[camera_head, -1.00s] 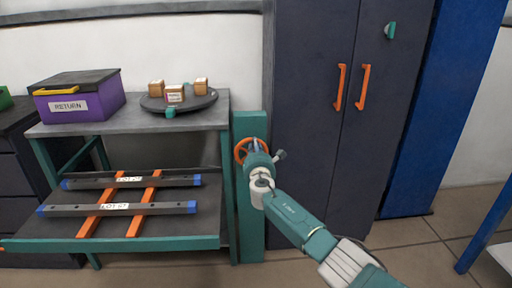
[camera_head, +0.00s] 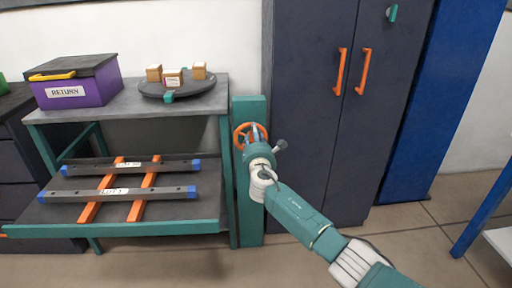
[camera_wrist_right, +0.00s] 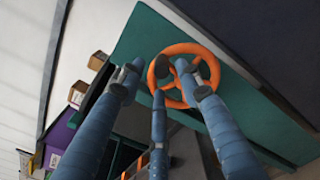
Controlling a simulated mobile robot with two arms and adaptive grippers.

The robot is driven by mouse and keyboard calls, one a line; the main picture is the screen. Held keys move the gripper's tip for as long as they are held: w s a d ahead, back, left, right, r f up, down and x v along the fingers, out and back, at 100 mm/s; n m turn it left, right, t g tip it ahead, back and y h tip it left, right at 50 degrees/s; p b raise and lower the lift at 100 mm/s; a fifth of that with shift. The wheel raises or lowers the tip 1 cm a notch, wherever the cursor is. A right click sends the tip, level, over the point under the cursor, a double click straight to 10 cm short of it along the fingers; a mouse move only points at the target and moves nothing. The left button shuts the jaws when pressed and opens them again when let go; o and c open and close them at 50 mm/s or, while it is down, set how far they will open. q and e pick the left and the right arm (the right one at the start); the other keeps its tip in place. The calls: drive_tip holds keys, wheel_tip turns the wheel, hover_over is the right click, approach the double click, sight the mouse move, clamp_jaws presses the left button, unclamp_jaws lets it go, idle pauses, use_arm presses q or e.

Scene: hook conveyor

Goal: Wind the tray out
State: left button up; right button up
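The tray (camera_head: 60,213) is the dark lower deck with a teal front edge, under the grey tabletop at the left. An orange handwheel (camera_head: 238,135) is mounted on the teal post (camera_head: 248,215) to the right of the tray; it also shows in the right wrist view (camera_wrist_right: 205,54). My right gripper (camera_head: 256,133) is in front of the wheel and hides part of it. In the right wrist view its blue fingers (camera_wrist_right: 158,78) are spread apart, with a dark knob (camera_wrist_right: 162,66) on the wheel showing between the tips. Contact cannot be told. My left gripper is not in view.
Two dark rails with blue ends (camera_head: 130,193) lie across orange bars (camera_head: 143,195) on the tray. A purple RETURN box (camera_head: 90,92) and a round turntable (camera_head: 185,92) with small boxes stand on the tabletop. A dark cabinet (camera_head: 310,120) is behind my right arm.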

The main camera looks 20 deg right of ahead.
drive_tip(key=v, duration=0.8)
drive_tip(key=shift+s, duration=0.25)
drive_tip(key=shift+a+r, duration=0.15)
